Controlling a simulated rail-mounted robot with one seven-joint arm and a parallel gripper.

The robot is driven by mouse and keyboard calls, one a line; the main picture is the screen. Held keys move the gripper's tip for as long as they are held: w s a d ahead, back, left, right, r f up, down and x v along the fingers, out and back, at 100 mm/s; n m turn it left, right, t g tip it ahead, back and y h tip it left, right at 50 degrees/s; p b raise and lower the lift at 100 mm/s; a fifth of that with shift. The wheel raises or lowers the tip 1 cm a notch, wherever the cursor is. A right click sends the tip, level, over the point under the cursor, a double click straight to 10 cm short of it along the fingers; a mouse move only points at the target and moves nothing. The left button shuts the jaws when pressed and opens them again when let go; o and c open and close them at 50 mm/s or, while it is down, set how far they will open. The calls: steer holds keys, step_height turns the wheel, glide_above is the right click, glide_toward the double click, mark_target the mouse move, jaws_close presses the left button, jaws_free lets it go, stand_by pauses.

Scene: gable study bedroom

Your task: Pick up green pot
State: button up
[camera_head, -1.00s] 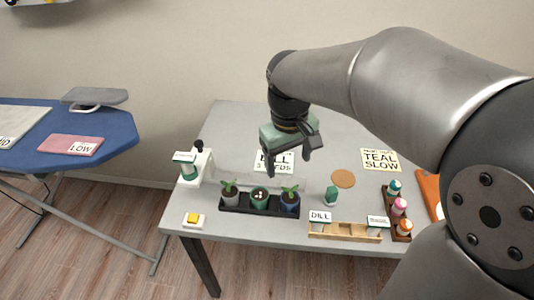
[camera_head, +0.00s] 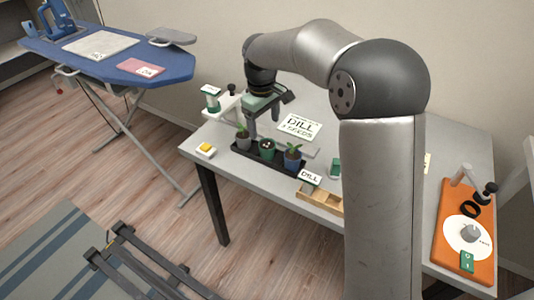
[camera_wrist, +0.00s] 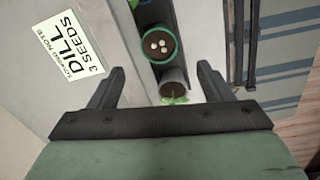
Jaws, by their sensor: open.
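The green pot (camera_head: 267,152) stands in the middle of a black tray (camera_head: 241,152), with dark soil and a few white seeds on top. In the wrist view the green pot (camera_wrist: 146,53) shows from above, beyond my fingertips. My gripper (camera_head: 263,122) is open and empty above the tray's left part. In the wrist view my open fingers (camera_wrist: 161,72) spread to either side of the grey pot (camera_wrist: 173,84), which holds a small plant. I cannot tell how far above it they are. The blue pot (camera_head: 292,161) with a plant stands right of the green pot.
A white stand (camera_head: 212,103) is left of the gripper. A yellow button (camera_head: 205,149) is at the table's front left. A "DILL 3 SEEDS" card (camera_head: 299,126) lies behind the pots. A wooden rack (camera_head: 318,197) and an orange board (camera_head: 453,255) are to the right.

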mark_target(267, 146)
steer(key=f, duration=0.8)
steer(key=shift+d+f, duration=0.15)
steer(key=shift+d, duration=0.25)
steer(key=c, duration=1.2)
